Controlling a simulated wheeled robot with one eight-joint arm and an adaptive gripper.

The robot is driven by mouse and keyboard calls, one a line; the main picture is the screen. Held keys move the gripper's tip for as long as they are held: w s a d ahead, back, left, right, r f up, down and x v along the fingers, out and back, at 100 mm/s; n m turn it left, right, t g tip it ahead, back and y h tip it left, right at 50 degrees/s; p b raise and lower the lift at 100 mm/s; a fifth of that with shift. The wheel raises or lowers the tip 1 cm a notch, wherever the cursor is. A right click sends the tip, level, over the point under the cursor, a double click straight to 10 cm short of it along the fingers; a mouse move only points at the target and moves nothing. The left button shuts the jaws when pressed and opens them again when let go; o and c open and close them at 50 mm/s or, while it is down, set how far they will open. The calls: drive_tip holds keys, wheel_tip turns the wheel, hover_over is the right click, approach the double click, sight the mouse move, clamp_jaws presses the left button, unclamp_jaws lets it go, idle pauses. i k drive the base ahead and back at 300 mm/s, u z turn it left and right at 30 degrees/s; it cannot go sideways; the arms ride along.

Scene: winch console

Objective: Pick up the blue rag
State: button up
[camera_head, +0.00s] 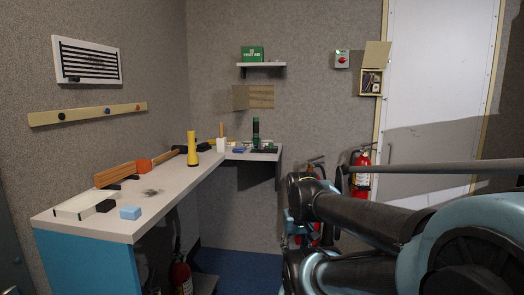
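A small, low, dark blue item (238,150) lies on the far part of the L-shaped counter (190,178), left of a green and black device. It may be the blue rag, but it is too small to be sure. A light blue block-like piece (131,212) sits near the front edge of the counter's near end; its boxy shape looks more like a sponge or block than cloth. My arm fills the lower right, well apart from both blue items. I cannot make out my gripper's fingers.
Red fire extinguishers stand below the counter and by the white door (430,90). Blue floor shows between counter and arm.

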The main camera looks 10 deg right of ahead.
sight(237, 150)
drive_tip(key=k, duration=1.25)
drive_tip(key=z, duration=0.5)
drive_tip(key=i, duration=1.5)
drive_tip(key=u, duration=0.25)
drive_tip(key=i, duration=1)
drive_tip(key=u, duration=0.8)
drive_tip(key=i, duration=0.35)
drive_tip(key=u, duration=0.15)
